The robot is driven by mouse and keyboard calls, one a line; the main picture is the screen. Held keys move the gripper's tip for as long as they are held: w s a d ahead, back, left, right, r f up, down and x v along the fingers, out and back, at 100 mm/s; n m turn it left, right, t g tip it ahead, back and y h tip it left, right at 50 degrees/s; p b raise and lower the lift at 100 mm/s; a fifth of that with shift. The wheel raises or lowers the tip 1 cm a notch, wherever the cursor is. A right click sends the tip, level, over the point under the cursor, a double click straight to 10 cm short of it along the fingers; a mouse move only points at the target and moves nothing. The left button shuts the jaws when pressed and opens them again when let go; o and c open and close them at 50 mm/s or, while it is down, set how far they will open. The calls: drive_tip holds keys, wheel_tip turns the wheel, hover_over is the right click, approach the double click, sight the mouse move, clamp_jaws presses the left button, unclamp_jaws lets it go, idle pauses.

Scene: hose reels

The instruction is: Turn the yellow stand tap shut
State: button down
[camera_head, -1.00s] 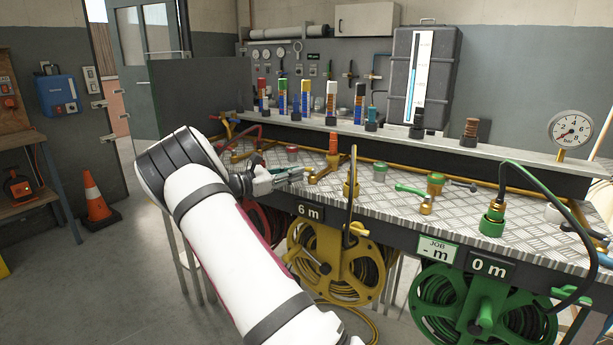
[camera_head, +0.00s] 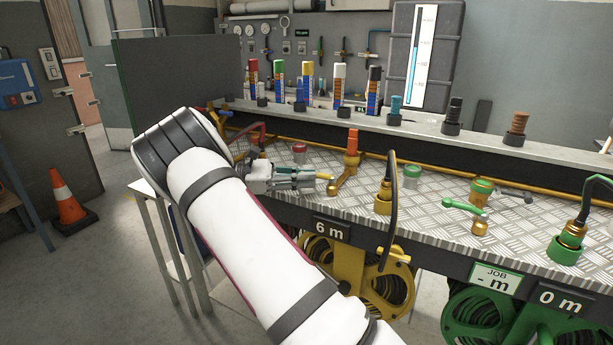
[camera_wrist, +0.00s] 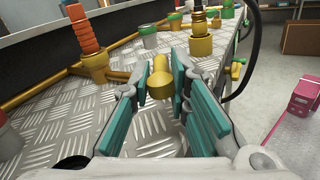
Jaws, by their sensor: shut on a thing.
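The yellow stand tap (camera_head: 335,188) stands on the metal bench top, near the front edge. Its yellow end (camera_wrist: 158,84) lies between my teal-padded fingers in the wrist view. My gripper (camera_head: 322,177) reaches in from the left and is shut on the tap. The fingers partly hide the tap in the head view. A brass fitting with an upright orange top (camera_head: 352,143) stands right behind it; it also shows at the upper left of the wrist view (camera_wrist: 83,35).
A yellow hose connector (camera_head: 384,197) with a black hose stands close to the right. A green tap (camera_head: 468,208) is further right. A red-topped canister (camera_head: 300,150) is behind my gripper. The yellow reel (camera_head: 350,270) hangs below the bench edge.

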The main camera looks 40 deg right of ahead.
drive_tip(key=shift+w+r, duration=0.1)
drive_tip(key=shift+r, duration=0.15)
drive_tip(key=c, duration=1.6)
unclamp_jaws()
drive_tip(key=shift+c, duration=0.2)
drive_tip(key=shift+f, duration=0.1)
drive_tip(key=shift+w+a, duration=0.15)
drive_tip(key=shift+a, duration=0.1)
drive_tip(key=v, duration=1.1)
drive_tip(key=shift+w+a, duration=0.15)
